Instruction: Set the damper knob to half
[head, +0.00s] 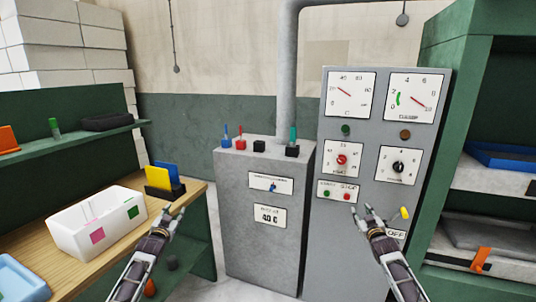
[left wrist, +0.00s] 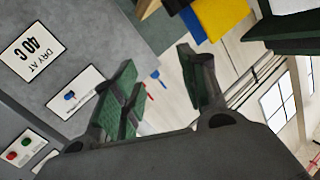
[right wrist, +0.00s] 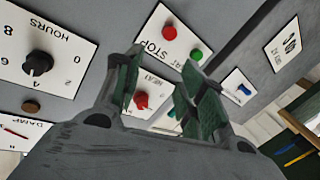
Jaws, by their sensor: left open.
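A small blue knob (head: 274,186) sits on a white label plate (head: 262,180) on the grey cabinet's front; the lettering is too small to read, so I cannot confirm it is the damper knob. It also shows in the left wrist view (left wrist: 70,96) and in the right wrist view (right wrist: 243,90). My left gripper (head: 175,209) is open and empty, left of the cabinet and apart from the knob. My right gripper (head: 368,209) is open and empty before the tall panel, apart from its controls.
The tall panel holds a red heat knob (head: 342,160), a black hours knob (head: 398,166), start and stop buttons, a yellow lever (head: 405,213) and gauges. A "DRY AT 40 C" card (head: 270,215) is below the blue knob. A white bin (head: 95,222) stands on the left bench.

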